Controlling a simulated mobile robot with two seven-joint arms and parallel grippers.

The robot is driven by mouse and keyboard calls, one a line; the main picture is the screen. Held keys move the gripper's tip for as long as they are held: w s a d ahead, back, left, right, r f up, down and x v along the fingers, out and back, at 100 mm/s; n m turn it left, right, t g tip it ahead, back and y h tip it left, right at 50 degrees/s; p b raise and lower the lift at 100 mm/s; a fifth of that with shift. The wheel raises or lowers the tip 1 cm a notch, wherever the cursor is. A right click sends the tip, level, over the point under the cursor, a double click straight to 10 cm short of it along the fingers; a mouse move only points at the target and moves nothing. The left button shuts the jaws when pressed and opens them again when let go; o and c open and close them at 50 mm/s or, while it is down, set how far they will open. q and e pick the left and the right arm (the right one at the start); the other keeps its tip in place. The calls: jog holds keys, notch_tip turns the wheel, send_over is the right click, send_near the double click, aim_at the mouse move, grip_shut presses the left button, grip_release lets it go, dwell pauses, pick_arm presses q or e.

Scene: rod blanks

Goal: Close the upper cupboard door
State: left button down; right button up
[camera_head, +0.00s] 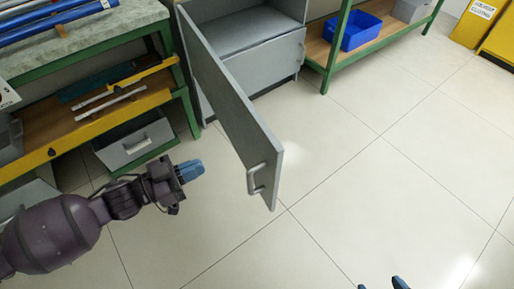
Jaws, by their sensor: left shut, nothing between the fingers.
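The upper cupboard door (228,98) is a grey panel standing wide open. It swings out from the left side of the grey cupboard (205,8) toward me. Its pale bar handle (255,179) is near the free end. My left gripper (198,170) has blue fingertips and is shut and empty. It is to the left of the door's free end, apart from it in the picture. Two separated blue fingertips of my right gripper (381,285) show at the bottom edge, open, with the rest out of frame.
The lower cupboard door (265,64) is closed. A green-framed bench (90,40) with rods and a yellow-edged shelf stands at the left, near my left arm. A shelf with a blue bin (356,31) is at the back right. The tiled floor (370,170) to the right is clear.

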aim_at(260, 142)
pick_arm(q)
jog(key=b+x, duration=0.2)
jog(key=x, duration=1.1)
jog(key=shift+s+f+b, duration=0.1)
jog(key=shift+f+b, duration=0.05)
jog(key=shift+b, duration=0.2)
jog(key=shift+w+d, duration=0.25)
jog(key=shift+d, duration=0.3)
pick_arm(e)
jog(key=shift+w+a+f+n, duration=0.15)
jog(key=shift+w+a+n, duration=0.2)
jog(key=shift+w+n, duration=0.25)
